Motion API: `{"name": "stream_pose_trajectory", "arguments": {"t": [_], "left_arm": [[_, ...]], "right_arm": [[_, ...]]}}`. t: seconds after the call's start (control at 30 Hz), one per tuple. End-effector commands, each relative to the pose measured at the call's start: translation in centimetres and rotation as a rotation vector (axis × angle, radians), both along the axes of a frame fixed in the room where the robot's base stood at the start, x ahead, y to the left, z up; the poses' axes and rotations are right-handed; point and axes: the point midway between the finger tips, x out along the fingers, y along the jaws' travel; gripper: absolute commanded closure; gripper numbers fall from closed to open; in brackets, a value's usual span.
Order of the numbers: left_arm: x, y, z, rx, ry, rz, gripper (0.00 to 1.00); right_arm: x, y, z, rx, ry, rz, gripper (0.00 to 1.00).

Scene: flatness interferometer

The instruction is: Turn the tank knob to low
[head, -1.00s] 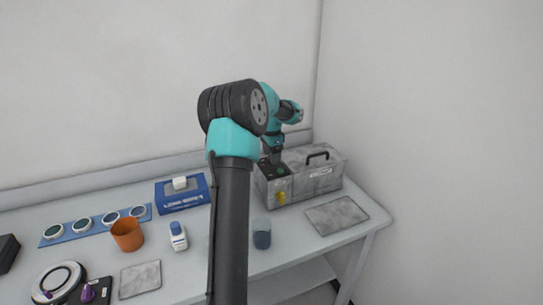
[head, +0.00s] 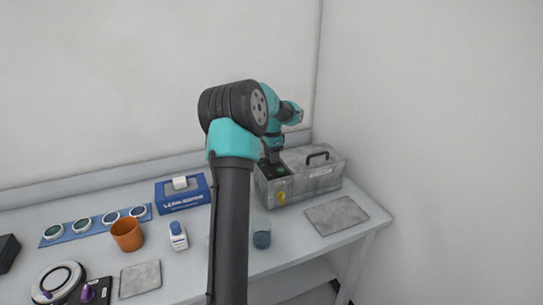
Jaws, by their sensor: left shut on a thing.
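The tank is a grey speckled metal box (head: 318,181) with a black carry handle, at the back right of the bench. A dark panel with a small green spot (head: 281,170) is at its left end, and a small yellow part (head: 281,196) is on its front. My left gripper (head: 273,160) points down onto the dark panel, shut on what appears to be the tank knob. The knob itself is hidden by the fingers, so its setting cannot be read. My right gripper is out of view.
My forearm hides the middle of the bench.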

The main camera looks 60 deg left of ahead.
Motion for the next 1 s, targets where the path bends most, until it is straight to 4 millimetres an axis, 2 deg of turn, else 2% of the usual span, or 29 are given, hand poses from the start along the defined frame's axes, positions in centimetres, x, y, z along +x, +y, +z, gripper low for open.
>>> {"name": "stream_pose_trajectory", "arguments": {"t": [0.23, 0.47, 1.0], "left_arm": [[0.00, 0.00, 0.02, 0.000, 0.000, 0.045, 0.81], [-0.02, 0.00, 0.01, 0.000, 0.001, 0.163, 0.81], [-0.03, 0.00, 0.01, 0.000, 0.002, 0.624, 0.81]], "right_arm": [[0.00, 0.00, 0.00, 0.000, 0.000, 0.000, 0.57], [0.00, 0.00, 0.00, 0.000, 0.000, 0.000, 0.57], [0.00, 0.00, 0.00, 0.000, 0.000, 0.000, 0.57]]}}
